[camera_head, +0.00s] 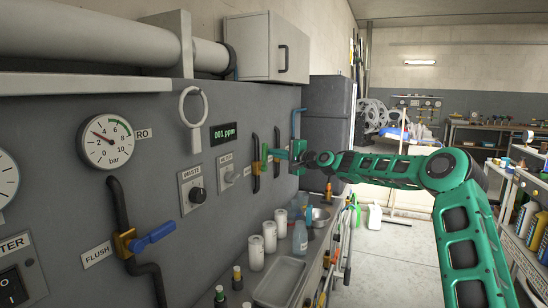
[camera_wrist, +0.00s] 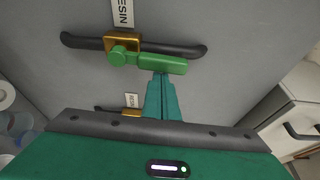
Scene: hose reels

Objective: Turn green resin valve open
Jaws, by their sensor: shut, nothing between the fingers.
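The green resin valve shows in the wrist view as a green lever (camera_wrist: 160,64) on a brass body (camera_wrist: 122,40), set in a dark pipe (camera_wrist: 185,49) on the grey panel. The lever lies nearly along the pipe, slightly tilted. A partly cut-off label by the valve shows "ESIN". My gripper (camera_wrist: 162,78) is shut and empty, its fingertips close to the lever's side near the free end; I cannot tell whether they touch. In the head view my gripper (camera_head: 277,153) is at the panel beside the green lever (camera_head: 264,152).
A second brass valve (camera_wrist: 131,109) sits on another pipe, partly behind my gripper in the wrist view. In the head view, a blue flush valve (camera_head: 150,238) is nearer on the panel. A counter with white containers (camera_head: 256,252) and a tray (camera_head: 281,281) lies below.

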